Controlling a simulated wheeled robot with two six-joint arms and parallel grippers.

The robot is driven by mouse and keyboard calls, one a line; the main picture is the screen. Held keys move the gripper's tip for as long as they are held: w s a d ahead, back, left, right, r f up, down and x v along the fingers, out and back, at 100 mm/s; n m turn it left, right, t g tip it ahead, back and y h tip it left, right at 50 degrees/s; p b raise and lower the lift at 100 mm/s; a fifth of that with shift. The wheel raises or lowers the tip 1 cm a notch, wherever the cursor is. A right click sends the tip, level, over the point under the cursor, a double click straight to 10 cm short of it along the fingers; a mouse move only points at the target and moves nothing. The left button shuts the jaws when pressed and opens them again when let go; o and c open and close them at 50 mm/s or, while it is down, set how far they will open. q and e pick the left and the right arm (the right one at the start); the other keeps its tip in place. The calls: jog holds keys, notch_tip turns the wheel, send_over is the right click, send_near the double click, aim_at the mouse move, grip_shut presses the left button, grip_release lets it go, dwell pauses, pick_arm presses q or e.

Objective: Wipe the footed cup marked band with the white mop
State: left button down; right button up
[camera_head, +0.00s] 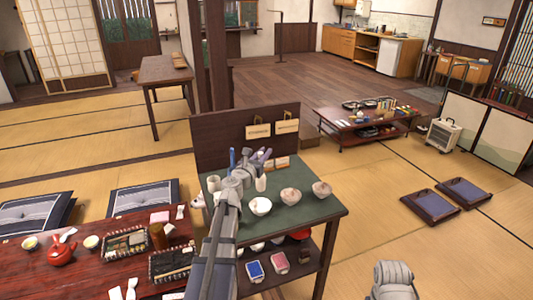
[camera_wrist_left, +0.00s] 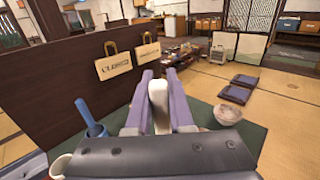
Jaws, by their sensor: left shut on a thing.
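My left gripper (camera_head: 264,156) is over the green-topped stand, its two purple fingers shut on a white, rounded, elongated thing, likely the white mop (camera_wrist_left: 158,105). Three pale bowl-shaped cups stand on the green top: a white one (camera_head: 260,207), a middle one (camera_head: 290,196) and a right one (camera_head: 322,190). One pale bowl (camera_wrist_left: 222,115) shows right of the fingers in the left wrist view. I cannot read which cup carries the band mark. My right gripper is not in view; only a grey part of my right arm shows at the bottom right.
The stand's green top (camera_head: 325,211) has a dark upright back panel (camera_head: 215,150) with hanging tags. A blue-handled item (camera_wrist_left: 92,118) stands left of the fingers. A red table (camera_head: 90,275) with dishes is at left.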

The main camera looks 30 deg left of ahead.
pick_arm(q)
jog(key=shift+f, duration=0.2)
notch_tip(320, 180, down, 8)
jog(key=b, duration=0.8)
jog(key=shift+f+b, duration=0.65)
jog(key=shift+b, duration=0.2)
dwell(0.8)
jog(key=n+g+y, duration=0.2)
jog(key=n+y, duration=0.1)
jog(key=y, duration=0.2)
jog(key=n+g+y, duration=0.2)
jog(key=n+y, duration=0.2)
jog(key=y, duration=0.1)
jog(key=shift+a, duration=0.15)
